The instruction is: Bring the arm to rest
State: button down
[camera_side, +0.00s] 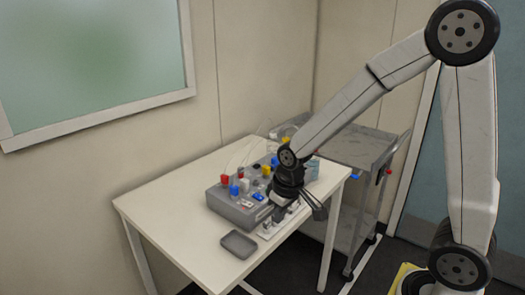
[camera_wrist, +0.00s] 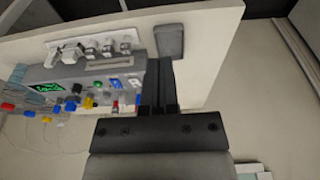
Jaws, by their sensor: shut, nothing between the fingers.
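My gripper (camera_side: 281,211) is shut and empty in the side view. It points down over the front right part of the grey shaker device, and my wrist hides part of that device. I cannot tell whether the fingertips touch anything.
The device stands on a white table (camera_side: 165,212). A dark grey tray (camera_side: 238,244) lies near the front edge, also seen in the wrist view (camera_wrist: 169,41). A white rack (camera_side: 268,230) with small fittings lies beside the device. A grey cart (camera_side: 360,150) stands behind. The table's left side is clear.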

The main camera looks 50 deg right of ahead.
jog(key=s+a+f, duration=0.1)
jog(key=s, duration=0.6)
jog(key=shift+s+a+t, duration=0.2)
jog(key=shift+t, duration=0.1)
jog(key=c, duration=1.3)
grip_release()
